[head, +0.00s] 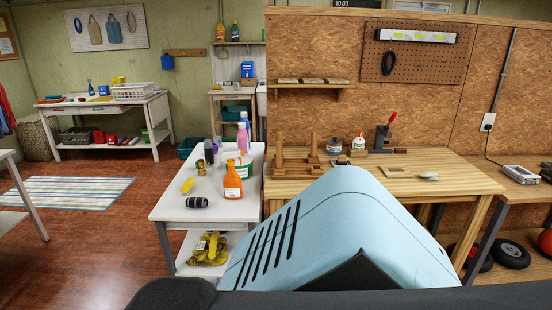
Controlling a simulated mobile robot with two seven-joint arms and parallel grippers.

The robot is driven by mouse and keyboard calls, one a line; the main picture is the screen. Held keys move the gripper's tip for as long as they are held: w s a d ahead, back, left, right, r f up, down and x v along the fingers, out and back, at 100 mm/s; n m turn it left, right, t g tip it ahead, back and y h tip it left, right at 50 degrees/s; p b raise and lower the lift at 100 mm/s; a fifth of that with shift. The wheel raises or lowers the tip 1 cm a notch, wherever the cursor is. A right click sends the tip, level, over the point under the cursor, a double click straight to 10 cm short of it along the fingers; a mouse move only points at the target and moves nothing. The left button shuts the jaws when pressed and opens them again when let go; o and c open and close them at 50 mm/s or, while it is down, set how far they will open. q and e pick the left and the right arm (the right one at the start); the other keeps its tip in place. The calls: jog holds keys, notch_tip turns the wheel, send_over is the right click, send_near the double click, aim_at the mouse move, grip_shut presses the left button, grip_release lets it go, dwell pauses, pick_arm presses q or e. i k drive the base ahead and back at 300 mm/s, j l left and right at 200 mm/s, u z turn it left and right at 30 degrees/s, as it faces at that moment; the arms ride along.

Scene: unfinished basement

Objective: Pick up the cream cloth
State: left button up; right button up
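I cannot make out a cream cloth for certain in the head view. A small whitish thing (428,176) lies on the wooden workbench (455,182) at the right, too small to identify. A crumpled yellow cloth-like thing (208,249) lies on the lower shelf of the white table at centre left. Neither of my grippers is in view. The lower middle of the view is blocked, which hides part of the workbench and the floor.
The white table (180,208) holds an orange bottle (232,181), several other bottles and a dark cylinder (196,202). A white desk (78,101) with a basket (136,91) stands at the back left. A striped rug (70,192) lies on open floor at left. Wheels (510,253) lie at right.

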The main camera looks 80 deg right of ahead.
aim_at(430, 176)
jog(key=k+z, duration=0.1)
jog(key=z, duration=3.55)
